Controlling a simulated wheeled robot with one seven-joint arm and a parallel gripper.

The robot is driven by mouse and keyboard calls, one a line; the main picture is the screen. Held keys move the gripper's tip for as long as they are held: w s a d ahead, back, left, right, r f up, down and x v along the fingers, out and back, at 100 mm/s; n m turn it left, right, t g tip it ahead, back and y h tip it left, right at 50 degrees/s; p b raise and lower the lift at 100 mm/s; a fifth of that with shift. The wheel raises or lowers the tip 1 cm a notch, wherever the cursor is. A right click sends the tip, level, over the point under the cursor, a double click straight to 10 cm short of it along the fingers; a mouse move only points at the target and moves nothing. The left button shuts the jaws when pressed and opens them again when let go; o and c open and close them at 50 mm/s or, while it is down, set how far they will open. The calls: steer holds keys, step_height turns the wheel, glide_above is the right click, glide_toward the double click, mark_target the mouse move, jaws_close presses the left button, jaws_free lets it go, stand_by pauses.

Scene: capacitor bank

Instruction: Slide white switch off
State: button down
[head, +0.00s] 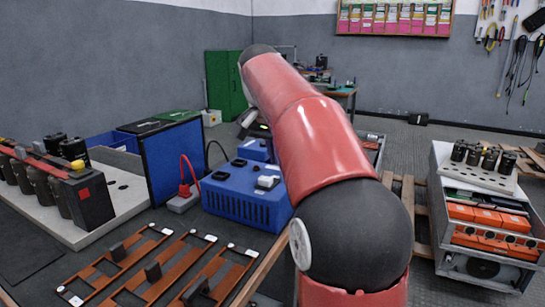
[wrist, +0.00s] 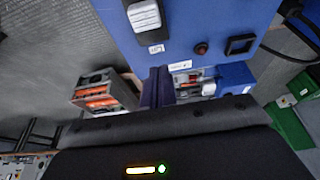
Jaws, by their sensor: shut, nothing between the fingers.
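A blue box (head: 240,204) stands on the dark bench in the head view, with a white switch (head: 267,181) on its top. In the wrist view the blue face (wrist: 185,25) fills the top, and the ribbed white switch (wrist: 145,17) sits at its upper left, cut by the frame edge, above a small white label. My gripper (wrist: 157,88) shows in the wrist view with its dark fingers together and empty. The fingertips are below the switch in that picture; no contact with the switch shows. In the head view my arm hides part of the scene, and the fingers are not clear.
A red plug (head: 186,190) in a grey socket block lies left of the box, beside an upright blue panel (head: 175,160). Slotted brown rails (head: 160,270) lie in front. A black capacitor with a red mark (head: 88,198) stands left. A cart (head: 485,215) stands right.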

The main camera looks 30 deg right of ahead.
steer(key=p+v, duration=0.1)
steer(key=v, duration=0.7)
steer(key=shift+p, duration=0.4)
steer(key=shift+s+f, duration=0.15)
